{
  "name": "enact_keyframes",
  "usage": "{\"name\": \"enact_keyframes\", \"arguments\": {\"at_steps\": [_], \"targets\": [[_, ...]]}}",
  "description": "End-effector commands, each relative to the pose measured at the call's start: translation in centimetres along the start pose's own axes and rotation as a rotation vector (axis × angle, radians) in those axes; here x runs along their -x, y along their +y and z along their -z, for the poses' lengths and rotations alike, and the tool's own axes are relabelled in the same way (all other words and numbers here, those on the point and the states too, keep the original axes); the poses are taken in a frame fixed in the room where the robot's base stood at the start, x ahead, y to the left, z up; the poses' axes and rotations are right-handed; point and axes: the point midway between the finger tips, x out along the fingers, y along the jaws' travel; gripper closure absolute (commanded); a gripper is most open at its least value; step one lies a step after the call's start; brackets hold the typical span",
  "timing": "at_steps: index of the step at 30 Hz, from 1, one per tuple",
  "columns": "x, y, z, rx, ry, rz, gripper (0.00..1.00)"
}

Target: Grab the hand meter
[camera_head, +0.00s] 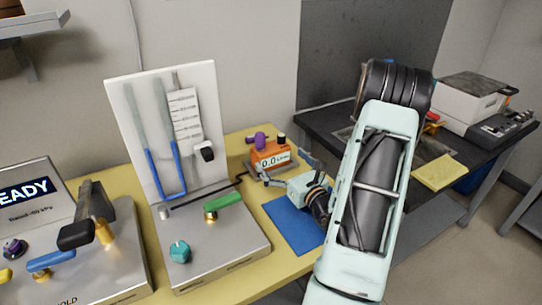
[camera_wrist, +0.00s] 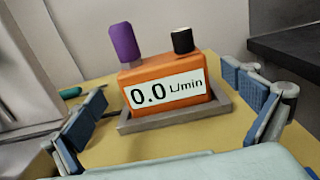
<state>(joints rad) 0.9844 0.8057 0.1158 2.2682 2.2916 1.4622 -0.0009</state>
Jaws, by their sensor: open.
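The hand meter (camera_head: 265,150) is an orange box with a white display reading 0.0 L/min, a purple knob and a black knob on top. In the wrist view the meter (camera_wrist: 192,68) sits upright in a shallow grey tray (camera_wrist: 140,124). My gripper (camera_head: 286,169) is open and empty, just in front of the meter. In the wrist view my gripper (camera_wrist: 168,98) has its blue-padded fingers spread to the left and right of the meter, with gaps on both sides. No contact shows.
A metal stand (camera_head: 225,243) with a white gauge panel and green handle is left of the meter. A control box (camera_head: 110,265) with levers stands further left. A blue mat (camera_head: 287,226) lies under my gripper on the yellow table. A dark bench (camera_head: 470,158) stands right.

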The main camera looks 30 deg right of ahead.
Motion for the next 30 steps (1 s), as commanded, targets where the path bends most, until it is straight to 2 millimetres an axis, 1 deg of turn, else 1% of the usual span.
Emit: {"name": "enact_keyframes", "arguments": {"at_steps": [5, 12, 15, 23, 30], "targets": [[-1.3, 0.0, 0.0, 0.0, 0.0, 0.0, 0.0], [-4.9, -0.1, -0.3, 0.001, 0.0, -0.002, 0.0], [-5.7, -0.1, -0.3, 0.001, 0.0, 0.0, 0.0], [-6.0, -0.1, -0.3, 0.001, 0.001, 0.001, 0.0], [-6.0, -0.1, -0.3, 0.001, 0.001, 0.0, 0.26]]}}
